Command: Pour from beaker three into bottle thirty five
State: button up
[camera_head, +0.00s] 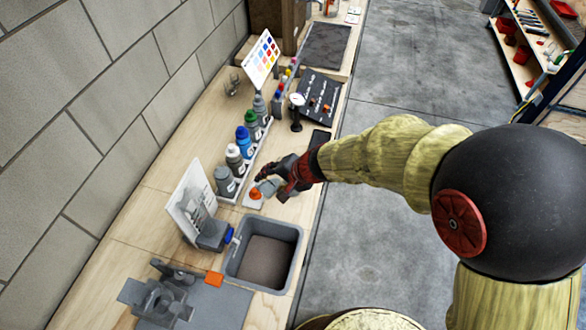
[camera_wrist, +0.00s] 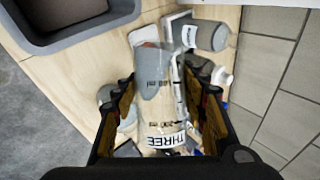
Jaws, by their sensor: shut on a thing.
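My gripper (camera_head: 270,187) is over the bench, to the right of the near end of a row of bottles. In the wrist view my gripper (camera_wrist: 160,130) is shut on a clear beaker (camera_wrist: 163,138) labelled THREE, with volume marks on its side. Something grey shows through or beyond the beaker's far part; I cannot tell whether it is the contents. Several bottles stand in a white rack in the head view, the nearest one grey (camera_head: 225,183). I cannot read which is thirty five.
A grey sink-like basin (camera_head: 231,272) is set near the bench's front edge. A white panel (camera_head: 187,205) stands at the wall side. A small orange-topped item (camera_head: 256,194) is close to my gripper. A dark board (camera_head: 318,97) and a colour chart (camera_head: 262,58) are farther along.

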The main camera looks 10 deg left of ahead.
jog(key=shift+r+g+y+p, duration=0.4)
jog(key=shift+p, duration=0.6)
dwell(0.7)
jog(key=shift+w+d+r+m+g+y+p, duration=0.15)
jog(key=shift+w+r+m+g+y+p, duration=0.05)
jog(key=shift+r+m+g+y+p, duration=0.2)
jog(key=shift+w+d+r+m+g+y+p, duration=0.1)
jog(key=shift+w+r+m+g+y+p, duration=0.15)
jog(key=shift+r+g, duration=0.2)
dwell(2.6)
